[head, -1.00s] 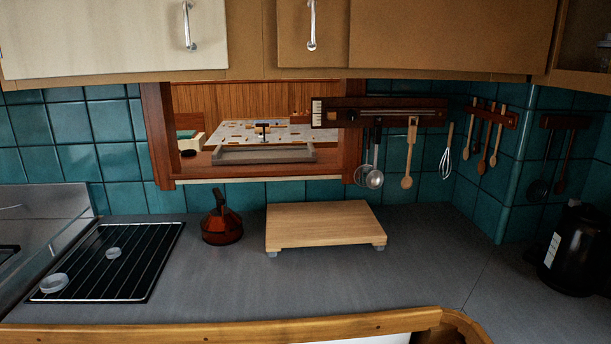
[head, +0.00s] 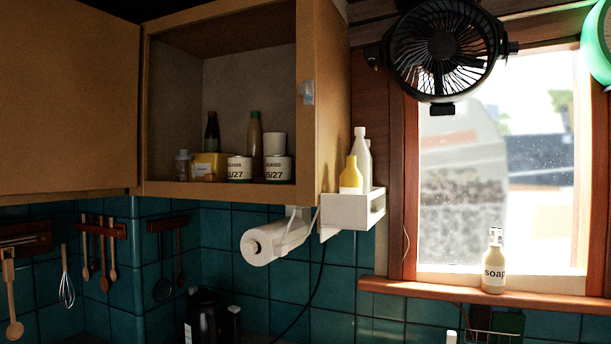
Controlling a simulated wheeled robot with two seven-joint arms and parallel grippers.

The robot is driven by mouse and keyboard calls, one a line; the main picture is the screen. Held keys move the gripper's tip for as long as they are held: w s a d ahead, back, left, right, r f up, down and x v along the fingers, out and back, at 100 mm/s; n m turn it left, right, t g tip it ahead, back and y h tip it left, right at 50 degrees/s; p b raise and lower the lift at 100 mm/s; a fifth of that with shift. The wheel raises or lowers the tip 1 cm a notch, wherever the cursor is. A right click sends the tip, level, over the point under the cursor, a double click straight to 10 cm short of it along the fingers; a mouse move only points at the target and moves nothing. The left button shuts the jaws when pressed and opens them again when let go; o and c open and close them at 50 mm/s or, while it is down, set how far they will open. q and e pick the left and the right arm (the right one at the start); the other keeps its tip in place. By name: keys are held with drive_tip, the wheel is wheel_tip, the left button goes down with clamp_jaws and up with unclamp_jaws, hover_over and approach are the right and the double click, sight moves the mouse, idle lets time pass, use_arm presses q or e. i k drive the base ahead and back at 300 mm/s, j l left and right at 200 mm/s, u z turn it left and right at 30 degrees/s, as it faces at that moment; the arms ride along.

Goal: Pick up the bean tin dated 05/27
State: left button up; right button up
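Two white bean tins stand side by side at the front of the open wall cabinet in the head view. The right tin (head: 278,169) has a date that appears to read 05/27, though its first digit is hard to make out. The left tin (head: 239,169) has a date ending in 1/27, with its start unclear. Another pale tin (head: 274,143) shows above and behind the right one; its label cannot be read. Neither of my grippers is in view.
The cabinet shelf (head: 215,190) also holds a yellow box (head: 208,163), a dark bottle (head: 212,132), a tan bottle (head: 255,133) and a small jar (head: 182,164). A paper towel roll (head: 272,242) and a white rack (head: 347,214) with bottles are below and right.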

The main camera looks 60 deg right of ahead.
sight(277, 167)
drive_tip(key=l+z, duration=0.1)
drive_tip(key=z, duration=1.55)
drive_tip(key=k+j+z, duration=0.2)
drive_tip(key=i+j, duration=0.05)
